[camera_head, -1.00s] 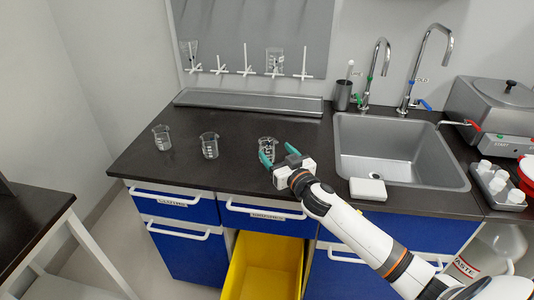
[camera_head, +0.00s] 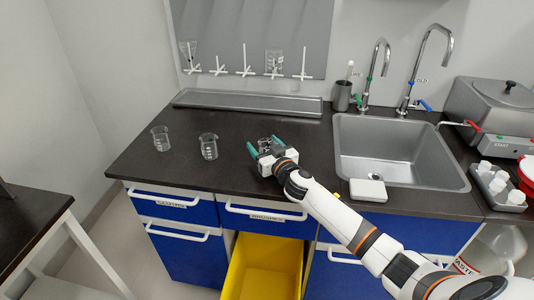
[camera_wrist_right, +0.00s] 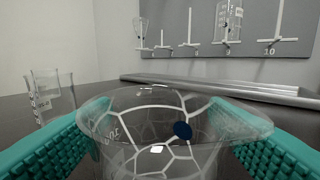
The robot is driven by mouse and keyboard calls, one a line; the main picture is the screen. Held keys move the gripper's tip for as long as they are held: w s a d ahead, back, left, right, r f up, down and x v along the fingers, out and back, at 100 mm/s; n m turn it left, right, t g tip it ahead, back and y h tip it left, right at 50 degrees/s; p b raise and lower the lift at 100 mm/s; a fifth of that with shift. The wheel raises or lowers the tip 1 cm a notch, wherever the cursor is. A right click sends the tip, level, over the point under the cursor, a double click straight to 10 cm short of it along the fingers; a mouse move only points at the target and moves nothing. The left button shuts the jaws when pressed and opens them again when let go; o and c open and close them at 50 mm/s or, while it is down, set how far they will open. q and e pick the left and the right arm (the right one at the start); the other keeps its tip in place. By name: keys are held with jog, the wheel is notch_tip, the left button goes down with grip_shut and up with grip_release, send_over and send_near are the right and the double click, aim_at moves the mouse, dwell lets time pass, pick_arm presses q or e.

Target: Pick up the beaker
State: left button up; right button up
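A clear glass beaker stands between the teal fingers of my right gripper (camera_head: 266,146). In the head view the gripper largely hides this beaker (camera_head: 264,141). In the right wrist view the beaker (camera_wrist_right: 160,135) fills the middle, with its rim wide and near, and a finger on each side. My right gripper is open around it; whether the fingers touch the glass I cannot tell. Two more clear beakers stand upright on the dark counter to the left, a nearer one (camera_head: 209,147) and a farther one (camera_head: 161,139). My left gripper is not in view.
The dark counter (camera_head: 180,176) has a sink (camera_head: 355,135) at right and a white block (camera_head: 368,190) at its front. A metal tray (camera_head: 245,101) lies at the back below a peg board (camera_head: 255,35). A yellow bin (camera_head: 262,270) sits below the counter's front edge.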

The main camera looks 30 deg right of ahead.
jog(key=c, duration=1)
notch_tip(320, 180, up, 10)
jog(key=shift+p, duration=1.05)
jog(key=shift+c, duration=0.2)
